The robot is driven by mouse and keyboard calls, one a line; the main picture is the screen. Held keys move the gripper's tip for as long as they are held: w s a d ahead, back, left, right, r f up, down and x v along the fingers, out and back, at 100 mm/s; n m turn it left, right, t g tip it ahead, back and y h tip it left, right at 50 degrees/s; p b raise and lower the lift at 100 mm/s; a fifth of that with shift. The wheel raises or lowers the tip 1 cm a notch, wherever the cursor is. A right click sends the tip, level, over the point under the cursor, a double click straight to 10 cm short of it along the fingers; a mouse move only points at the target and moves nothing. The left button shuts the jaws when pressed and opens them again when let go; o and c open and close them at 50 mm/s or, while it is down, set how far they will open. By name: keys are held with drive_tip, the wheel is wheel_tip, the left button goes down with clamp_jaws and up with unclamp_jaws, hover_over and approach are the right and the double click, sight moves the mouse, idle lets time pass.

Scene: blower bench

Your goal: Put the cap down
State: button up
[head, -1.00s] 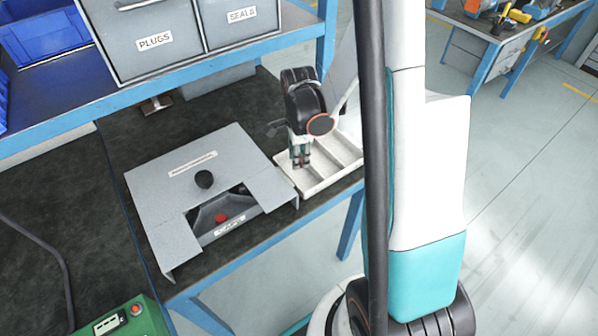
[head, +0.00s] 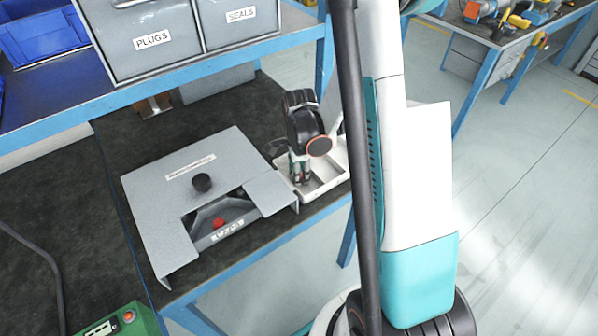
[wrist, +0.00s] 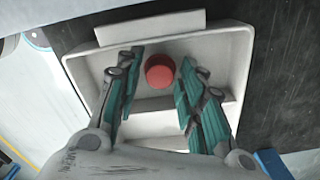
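A round red cap (wrist: 160,71) lies in the white divided tray (wrist: 238,60) in the wrist view, in the compartment at the top of the picture. My gripper (wrist: 160,60) is open, with one teal-padded finger on each side of the cap and a gap showing on both sides. In the head view my gripper (head: 300,178) points down into the tray (head: 334,184), right of the grey housing. The cap is not clear there, as my fingers and wrist cover that part.
Grey drawers (head: 150,40) are on the shelf above. The bench's blue front edge (head: 290,238) is near.

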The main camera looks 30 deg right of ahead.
idle(0.3)
wheel_tip(320, 180, up, 12)
drive_tip(key=p, duration=0.4)
drive_tip(key=shift+r+p, duration=0.15)
drive_tip(key=shift+p, duration=0.25)
idle(1.0)
